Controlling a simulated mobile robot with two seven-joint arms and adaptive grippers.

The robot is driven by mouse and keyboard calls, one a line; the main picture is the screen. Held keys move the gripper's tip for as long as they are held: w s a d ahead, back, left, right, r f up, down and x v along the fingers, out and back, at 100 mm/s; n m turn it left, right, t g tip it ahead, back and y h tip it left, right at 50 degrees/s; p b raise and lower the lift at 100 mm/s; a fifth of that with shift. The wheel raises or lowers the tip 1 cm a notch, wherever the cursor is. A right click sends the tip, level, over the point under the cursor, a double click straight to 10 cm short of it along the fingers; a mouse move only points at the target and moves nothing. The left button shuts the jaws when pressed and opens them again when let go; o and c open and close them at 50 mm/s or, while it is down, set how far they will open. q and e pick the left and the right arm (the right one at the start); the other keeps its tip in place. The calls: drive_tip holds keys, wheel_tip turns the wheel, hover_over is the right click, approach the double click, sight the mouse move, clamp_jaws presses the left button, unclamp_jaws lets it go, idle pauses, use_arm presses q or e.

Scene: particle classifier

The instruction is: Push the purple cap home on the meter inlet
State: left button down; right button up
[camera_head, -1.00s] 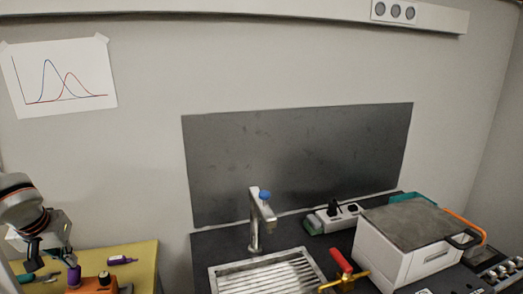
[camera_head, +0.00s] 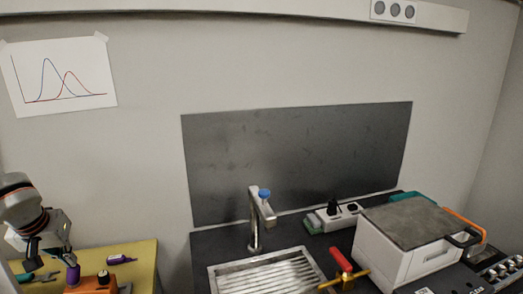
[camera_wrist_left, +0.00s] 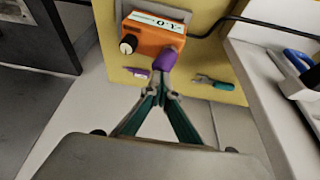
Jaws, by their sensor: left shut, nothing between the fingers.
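The orange meter (camera_head: 88,287) stands at the lower left of the head view; the left wrist view shows it at the top (camera_wrist_left: 152,40). The purple cap (camera_head: 73,273) sits at the meter's inlet, and it also shows in the left wrist view (camera_wrist_left: 166,59). My left gripper (camera_wrist_left: 161,82) is shut and empty, its fingertips right at the outer end of the cap. Whether they touch it, and how far the cap is on, I cannot tell. In the head view the left gripper (camera_head: 69,254) is just above and behind the cap. The right gripper is out of view.
The meter is on a yellow mat (camera_head: 143,262). A small purple item (camera_head: 122,260) and teal-handled pliers (camera_head: 42,277) lie near it. A black cable (camera_wrist_left: 240,20) runs off the meter's side. A sink (camera_head: 262,275) is to the right.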

use_arm(q)
drive_tip(key=shift+s+f, duration=0.15)
drive_tip(key=shift+f, duration=0.15)
drive_tip(key=shift+r, duration=0.15)
wheel_tip(320, 180, up, 4)
drive_tip(key=p, duration=0.2)
drive_tip(key=shift+p, duration=0.35)
wheel_tip(320, 180, up, 3)
drive_tip(key=shift+f+p, duration=0.1)
drive_tip(key=shift+p, duration=1.15)
